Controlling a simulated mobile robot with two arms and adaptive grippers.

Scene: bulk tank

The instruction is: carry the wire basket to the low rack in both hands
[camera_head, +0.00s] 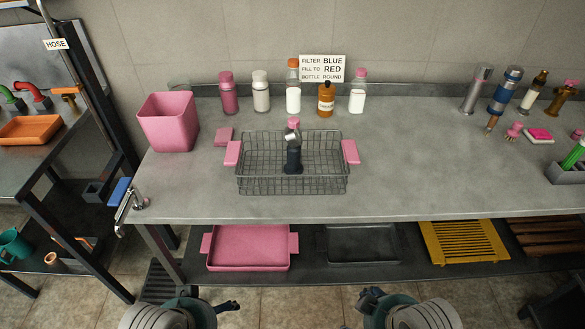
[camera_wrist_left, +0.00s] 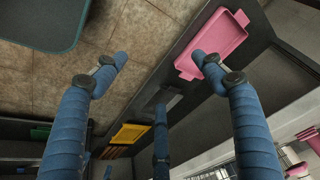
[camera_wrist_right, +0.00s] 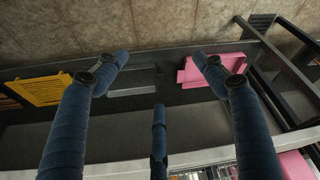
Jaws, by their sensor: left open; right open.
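The wire basket (camera_head: 255,183) stands upright on the grey worktop, with a pink grip on its left end (camera_head: 233,152) and right end (camera_head: 350,151). A dark bottle (camera_head: 293,158) with a pink cap stands inside it. Below the worktop is a low shelf rack (camera_head: 308,268). My left gripper (camera_head: 228,306) and right gripper (camera_head: 370,295) are low in front of the bench, apart from the basket. Both are open and empty; their spread blue fingers show in the left wrist view (camera_wrist_left: 158,57) and right wrist view (camera_wrist_right: 160,57).
The low shelf holds a pink tray (camera_head: 248,247), a dark tray (camera_head: 361,244), a yellow slatted rack (camera_head: 462,243) and brown slats (camera_head: 545,234). A tap (camera_head: 138,202) is at the left front.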

